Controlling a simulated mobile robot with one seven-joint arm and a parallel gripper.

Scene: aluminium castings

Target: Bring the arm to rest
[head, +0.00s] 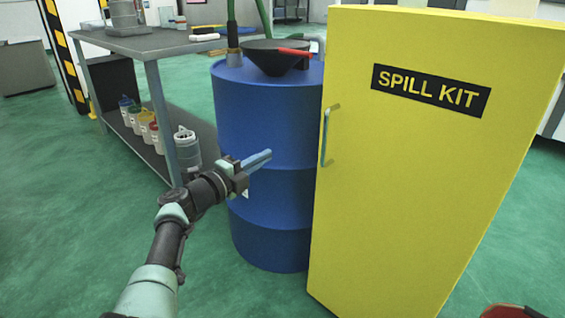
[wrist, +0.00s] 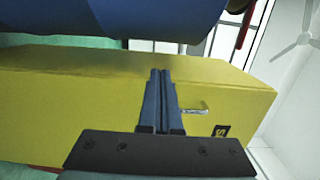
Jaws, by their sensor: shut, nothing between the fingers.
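My gripper (head: 268,154) is in the middle of the head view, in front of the blue drum. Its blue fingers are together, with nothing between them. In the wrist view my gripper (wrist: 160,72) points at the yellow spill kit cabinet, its closed fingertips overlapping the cabinet's face. My arm reaches up from the bottom left of the head view, held out in the air. I cannot tell the exact gap to the drum or cabinet, but no contact is visible.
The yellow cabinet (head: 420,170) stands at the right, door shut, with a handle (head: 325,135) on its left side. The blue drum (head: 268,115) carries a black funnel (head: 272,57). A workbench (head: 150,44) with bottles below stands left. Green floor is clear at lower left.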

